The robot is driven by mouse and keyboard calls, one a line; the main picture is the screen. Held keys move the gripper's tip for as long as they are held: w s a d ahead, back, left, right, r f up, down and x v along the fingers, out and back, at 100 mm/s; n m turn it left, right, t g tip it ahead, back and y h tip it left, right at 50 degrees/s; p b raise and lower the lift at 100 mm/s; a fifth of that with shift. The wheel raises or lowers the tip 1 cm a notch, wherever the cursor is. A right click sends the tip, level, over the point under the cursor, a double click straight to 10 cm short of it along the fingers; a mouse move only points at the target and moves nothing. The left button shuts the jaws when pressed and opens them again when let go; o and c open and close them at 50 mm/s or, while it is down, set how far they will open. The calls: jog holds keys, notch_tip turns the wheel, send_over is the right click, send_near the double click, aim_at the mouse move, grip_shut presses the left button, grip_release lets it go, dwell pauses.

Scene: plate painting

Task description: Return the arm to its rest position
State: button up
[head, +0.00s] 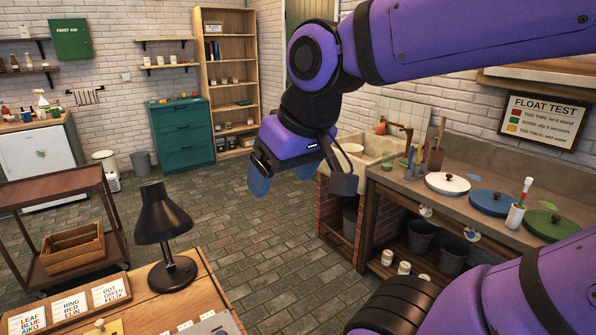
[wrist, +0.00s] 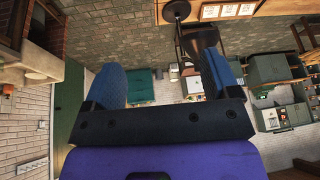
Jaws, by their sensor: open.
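My gripper (head: 276,180) hangs in the air near the middle of the head view, on my purple arm. Its blue fingers point down over the brick floor, to the left of the sink counter. In the wrist view my gripper (wrist: 160,85) shows its two blue fingers wide apart with nothing between them. It is open and empty and touches nothing that I can see.
A counter with lidded pots (head: 447,183) and a sink (head: 362,150) stands at right. A desk with a black lamp (head: 165,225) is at front left. A brown cart (head: 55,190), a teal cabinet (head: 183,135) and shelves stand farther back. The middle floor is clear.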

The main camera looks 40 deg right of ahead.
jog(key=shift+s+d+r+h, duration=0.15)
jog(key=shift+s+d, duration=0.15)
jog(key=shift+s, duration=0.2)
jog(key=shift+s+d+r+h, duration=0.15)
jog(key=shift+s+d, duration=0.15)
jog(key=shift+s, duration=0.2)
jog(key=shift+f, duration=0.1)
dwell(0.4)
